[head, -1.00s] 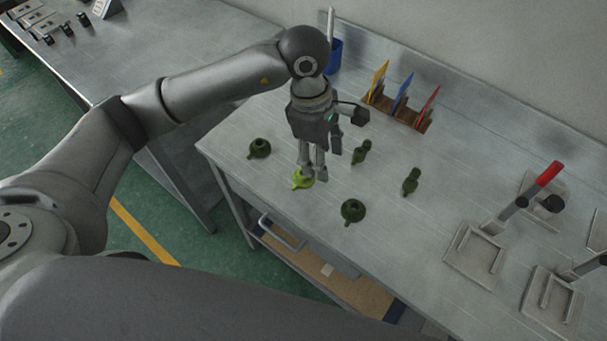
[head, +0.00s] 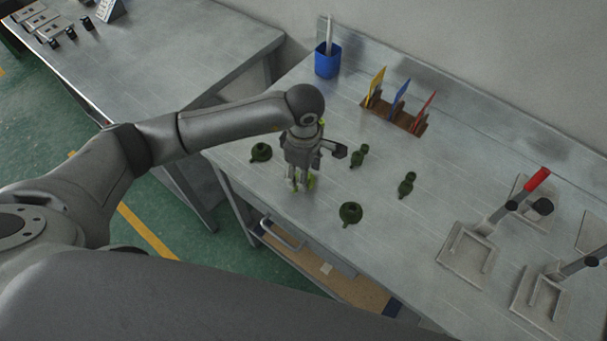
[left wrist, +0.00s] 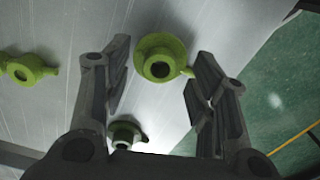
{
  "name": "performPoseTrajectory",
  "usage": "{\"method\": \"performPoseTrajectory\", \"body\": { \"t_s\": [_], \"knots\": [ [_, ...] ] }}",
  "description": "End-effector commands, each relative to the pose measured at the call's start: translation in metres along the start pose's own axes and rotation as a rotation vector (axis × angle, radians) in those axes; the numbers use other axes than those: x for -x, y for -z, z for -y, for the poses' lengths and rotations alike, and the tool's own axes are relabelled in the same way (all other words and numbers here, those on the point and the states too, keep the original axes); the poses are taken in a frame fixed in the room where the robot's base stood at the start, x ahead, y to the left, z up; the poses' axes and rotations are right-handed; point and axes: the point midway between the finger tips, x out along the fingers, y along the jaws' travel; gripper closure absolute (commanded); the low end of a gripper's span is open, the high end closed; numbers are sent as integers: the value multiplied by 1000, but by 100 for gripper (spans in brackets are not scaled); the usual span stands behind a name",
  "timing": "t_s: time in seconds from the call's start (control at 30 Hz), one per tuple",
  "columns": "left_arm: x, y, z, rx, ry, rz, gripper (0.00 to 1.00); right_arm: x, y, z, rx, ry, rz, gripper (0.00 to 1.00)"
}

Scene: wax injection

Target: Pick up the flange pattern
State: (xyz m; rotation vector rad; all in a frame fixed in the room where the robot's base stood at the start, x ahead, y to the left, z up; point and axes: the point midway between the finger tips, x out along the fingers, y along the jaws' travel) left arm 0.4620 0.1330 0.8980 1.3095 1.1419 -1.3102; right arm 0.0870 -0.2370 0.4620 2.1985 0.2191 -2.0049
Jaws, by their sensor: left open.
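A lime-green flange pattern (left wrist: 160,62), a round ring with a hole and a small side stub, sits between the fingers of my left gripper (left wrist: 160,82) in the left wrist view. The fingers are open with gaps on both sides. In the head view my left gripper (head: 300,184) points down at the bench, and its fingers partly hide the pattern. Similar round green patterns stand at the left (head: 261,153) and front right (head: 350,214). Two narrower dark green patterns stand to the right, one nearer (head: 407,186) and one farther (head: 358,156). My right gripper is not in view.
The metal bench (head: 460,190) has bare room between the patterns and the clamp fixtures (head: 468,252) at right. A card rack (head: 396,115) and a blue cup (head: 327,61) stand at the back. The bench's front edge is close to my left gripper.

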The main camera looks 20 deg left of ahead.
Motion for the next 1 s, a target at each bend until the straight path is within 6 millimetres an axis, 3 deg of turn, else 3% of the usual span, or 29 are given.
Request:
{"method": "performPoseTrajectory", "body": {
  "t_s": [0.33, 0.67, 1.0],
  "knots": [
    [-9, 0, 0, -1, -1, 0, 48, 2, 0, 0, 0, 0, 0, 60],
    [-8, 0, 0, 0, -1, 0, 91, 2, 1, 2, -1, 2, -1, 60],
    [-7, 0, 0, 0, -2, 0, 92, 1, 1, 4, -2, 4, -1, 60]
  ]
}}
